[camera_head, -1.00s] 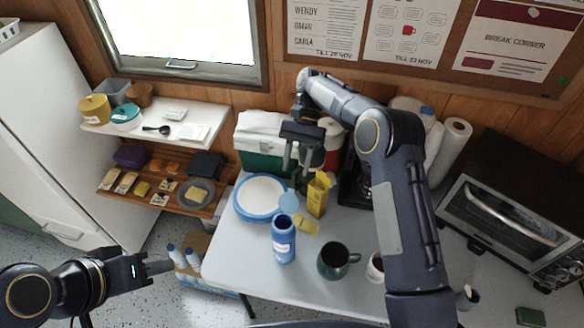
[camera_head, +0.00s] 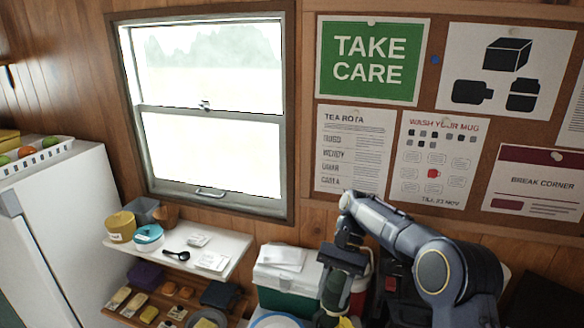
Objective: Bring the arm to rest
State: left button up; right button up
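My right arm (camera_head: 456,270) comes in from the lower right and reaches toward the wall side of the table. The tips are near the bottom edge of the picture, close to a yellow item that is mostly cut off. My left arm and gripper are out of the picture.
A white shelf (camera_head: 230,245) with pots and a wooden shelf (camera_head: 236,310) with food stand left of the cooler. A white fridge (camera_head: 62,225) is at far left. A red container (camera_head: 361,284) stands behind my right gripper. The window (camera_head: 207,110) and notice board (camera_head: 310,60) are above.

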jog(key=s+d+r+n+t+y+b, duration=0.1)
jog(key=s+d+r+t+b, duration=0.1)
jog(key=s+d+r+t, duration=0.65)
jog(key=s+d+f+n+t+b, duration=0.1)
jog(key=s+f+t, duration=0.1)
jog(key=s, duration=0.8)
jog(key=s+f+n+t+h+b, duration=0.1)
jog(key=s+f, duration=0.4)
jog(key=s, duration=0.5)
jog(key=shift+d+f+t, duration=0.15)
jog(key=shift+d+t, duration=0.2)
jog(key=shift+t, duration=0.1)
